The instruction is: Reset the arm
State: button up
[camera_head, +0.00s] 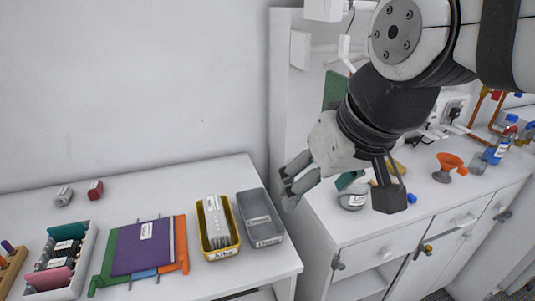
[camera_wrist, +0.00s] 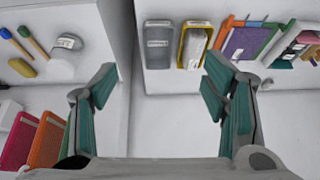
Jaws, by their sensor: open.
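My gripper (camera_head: 293,186) hangs in the air at the upper middle of the head view, over the gap between the left table and the white cabinet. In the wrist view my gripper (camera_wrist: 160,90) shows two teal-padded fingers spread wide apart with nothing between them. The gripper is open and empty. My arm comes in from the upper right of the head view and hides part of the cabinet top behind it.
The left table (camera_head: 190,285) bears a grey tray (camera_head: 262,218), a yellow tray (camera_head: 217,228) with a labelled item, coloured folders (camera_head: 143,245) and a white box (camera_head: 50,290). The cabinet (camera_head: 362,235) bears an orange funnel (camera_head: 449,161), bottles and a labelled jar (camera_head: 353,199).

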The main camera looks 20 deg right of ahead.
jog(key=shift+s+d+f+h, duration=0.15)
jog(key=shift+s+d, duration=0.05)
jog(key=shift+s, duration=0.55)
jog(key=shift+s+d+f+h, duration=0.1)
jog(key=shift+s+d+h, duration=0.1)
jog(key=shift+s, duration=0.5)
